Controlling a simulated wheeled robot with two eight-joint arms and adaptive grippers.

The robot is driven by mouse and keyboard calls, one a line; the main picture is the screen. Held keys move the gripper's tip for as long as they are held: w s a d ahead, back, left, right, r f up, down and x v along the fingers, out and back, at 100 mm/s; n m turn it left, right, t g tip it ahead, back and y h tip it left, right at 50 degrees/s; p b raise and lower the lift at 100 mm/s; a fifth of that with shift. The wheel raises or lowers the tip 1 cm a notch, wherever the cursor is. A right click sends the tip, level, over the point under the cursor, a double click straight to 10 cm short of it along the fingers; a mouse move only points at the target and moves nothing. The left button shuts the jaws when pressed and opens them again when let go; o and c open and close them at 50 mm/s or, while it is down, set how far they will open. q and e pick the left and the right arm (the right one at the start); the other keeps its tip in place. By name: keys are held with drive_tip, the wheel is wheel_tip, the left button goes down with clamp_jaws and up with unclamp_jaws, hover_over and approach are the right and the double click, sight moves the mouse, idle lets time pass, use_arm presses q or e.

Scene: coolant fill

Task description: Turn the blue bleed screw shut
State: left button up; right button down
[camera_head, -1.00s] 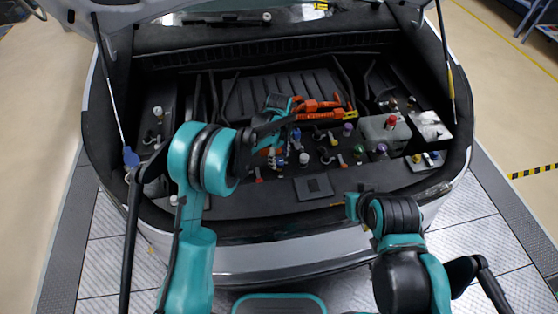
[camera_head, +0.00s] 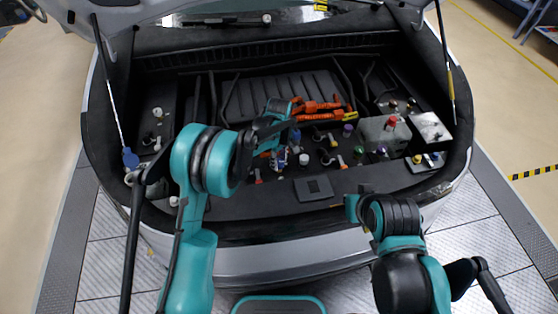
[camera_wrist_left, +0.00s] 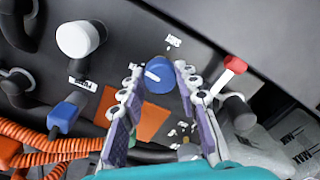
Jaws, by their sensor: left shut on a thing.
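The blue bleed screw (camera_wrist_left: 158,76) shows in the left wrist view as a round blue cap with a white pointer mark. It sits between the fingertips of my left gripper (camera_wrist_left: 155,85), which is shut on it. In the head view my left gripper (camera_head: 280,157) reaches down among the caps in the bay. The screw cannot be told apart there. My right arm (camera_head: 385,225) is low at the front of the car. Its gripper's fingers cannot be made out.
In the left wrist view a white cap (camera_wrist_left: 78,40) stands left, a red-handled part (camera_wrist_left: 230,72) right, and orange corrugated hoses (camera_wrist_left: 60,147) lower left. In the head view a pale tank (camera_head: 382,133) and several coloured caps stand to the right. The raised hood's struts flank the bay.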

sight(279, 162)
use_arm(q)
drive_tip(key=m+b, duration=0.1)
drive_tip(key=m, duration=0.6)
drive_tip(key=shift+m+b, duration=0.4)
drive_tip(key=m, duration=0.4)
drive_tip(key=shift+m+b, duration=0.3)
drive_tip(key=shift+m, duration=2.2)
drive_tip(key=o, duration=1.2)
drive_tip(key=shift+c, duration=0.2)
wheel_tip(279, 162, up, 12)
